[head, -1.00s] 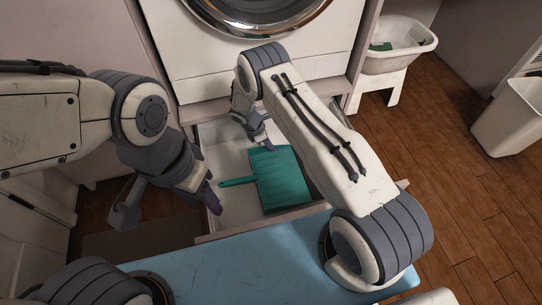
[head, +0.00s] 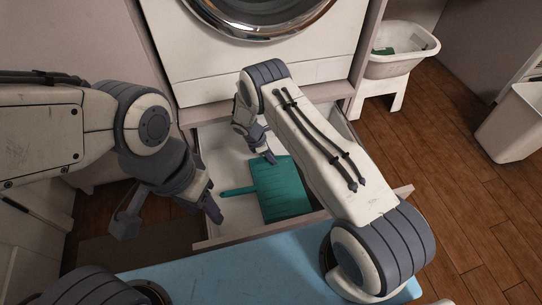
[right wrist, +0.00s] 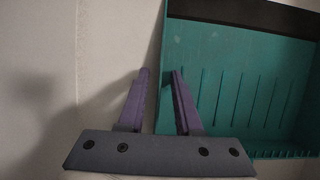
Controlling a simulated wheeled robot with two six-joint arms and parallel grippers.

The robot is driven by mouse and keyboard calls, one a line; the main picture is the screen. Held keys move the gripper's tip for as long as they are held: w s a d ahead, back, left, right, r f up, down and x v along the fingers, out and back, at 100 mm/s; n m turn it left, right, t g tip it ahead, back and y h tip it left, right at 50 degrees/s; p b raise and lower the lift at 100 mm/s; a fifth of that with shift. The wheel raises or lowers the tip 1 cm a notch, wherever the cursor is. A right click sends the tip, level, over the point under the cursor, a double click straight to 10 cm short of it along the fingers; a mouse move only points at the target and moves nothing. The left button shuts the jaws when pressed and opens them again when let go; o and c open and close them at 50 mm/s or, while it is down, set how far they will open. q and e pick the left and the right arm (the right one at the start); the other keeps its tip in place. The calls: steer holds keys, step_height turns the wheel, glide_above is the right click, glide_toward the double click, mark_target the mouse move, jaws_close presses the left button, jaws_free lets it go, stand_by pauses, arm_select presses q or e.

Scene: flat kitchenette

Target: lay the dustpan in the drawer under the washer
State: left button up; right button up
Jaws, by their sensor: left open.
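The teal dustpan (head: 283,188) lies in the open drawer (head: 226,150) under the washer (head: 270,60), its handle pointing left. In the right wrist view the dustpan (right wrist: 240,80) fills the right side, its ribbed inside showing. My right gripper (head: 268,159) is at the dustpan's far edge. Its purple fingers (right wrist: 160,75) are apart, one on either side of the dustpan's side edge, with a pale gap between them. Whether they touch the edge is unclear. My left gripper (head: 213,208) is open and empty near the drawer's front left, left of the handle tip.
My right forearm covers the drawer's right part. The wooden floor (head: 440,190) on the right is clear.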

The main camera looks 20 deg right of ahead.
steer(key=shift+r, duration=0.1)
steer(key=shift+r, duration=0.2)
steer(key=s+a+r+m+p, duration=0.15)
steer(key=a+r, duration=0.25)
steer(key=r, duration=0.6)
steer(key=s+a+r+m+y+p, duration=0.1)
steer(key=s+a+r+p, duration=0.2)
steer(key=r, duration=0.6)
steer(key=s+a+r+m+p, duration=0.1)
steer(key=a+r+p, duration=0.3)
steer(key=r, duration=0.6)
steer(key=s+a+r+m+y+b, duration=0.1)
steer(key=s+a+r+m+y, duration=0.15)
steer(key=s+r, duration=0.8)
steer(key=s+d+r+m+y, duration=0.1)
steer(key=s+r+m, duration=0.1)
steer(key=s, duration=0.6)
steer(key=s+r+m+y, duration=0.1)
steer(key=s+r+m, duration=0.1)
steer(key=s, duration=0.7)
steer(key=shift+s+d+r+m, duration=0.25)
steer(key=shift+d+r+m, duration=0.1)
steer(key=shift+r+m, duration=0.05)
